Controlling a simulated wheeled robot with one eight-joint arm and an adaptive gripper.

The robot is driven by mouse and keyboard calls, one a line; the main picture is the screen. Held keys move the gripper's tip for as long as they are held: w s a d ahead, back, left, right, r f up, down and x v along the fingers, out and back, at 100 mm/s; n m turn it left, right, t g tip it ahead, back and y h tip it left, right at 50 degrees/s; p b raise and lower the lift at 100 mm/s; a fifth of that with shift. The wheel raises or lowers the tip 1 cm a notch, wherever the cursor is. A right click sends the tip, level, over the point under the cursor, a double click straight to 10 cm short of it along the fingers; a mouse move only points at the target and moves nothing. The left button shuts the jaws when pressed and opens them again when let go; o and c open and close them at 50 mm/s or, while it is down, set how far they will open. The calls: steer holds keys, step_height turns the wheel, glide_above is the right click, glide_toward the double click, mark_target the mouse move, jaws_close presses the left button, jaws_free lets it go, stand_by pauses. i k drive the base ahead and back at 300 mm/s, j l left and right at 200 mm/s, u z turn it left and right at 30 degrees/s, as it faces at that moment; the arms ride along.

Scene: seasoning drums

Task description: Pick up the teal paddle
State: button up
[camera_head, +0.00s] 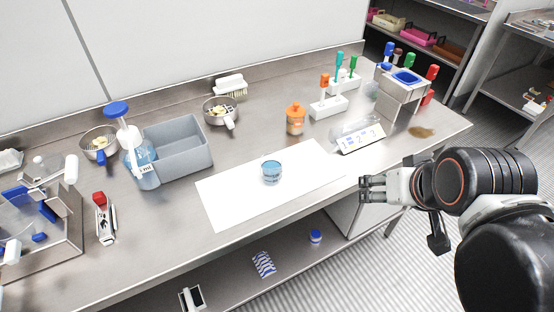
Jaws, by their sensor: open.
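The teal paddle (339,60) stands upright at the back of the steel table, right of centre, its teal end uppermost. Its lower end is at a white block (349,83), partly hidden behind the orange paddle (325,80) and its own white block (328,107). A green paddle (353,63) stands just right of the teal one. My gripper (366,188) is open and empty at the table's front right edge, fingers pointing left. It is well in front of the teal paddle and apart from it.
An orange-lidded jar (295,119) and a numbered stand (361,139) are between the front edge and the blocks. A steel holder (401,86) with coloured paddles stands right. A blue glass cup (271,171) is on the white mat (226,206). A brown spill (422,132) lies right.

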mark_target(339, 57)
steer(key=i+l+u, duration=0.1)
steer(key=i+l, duration=0.4)
steer(key=i+l+u, duration=0.15)
steer(key=i+l, duration=0.3)
steer(key=l, duration=0.25)
steer(key=i, duration=0.35)
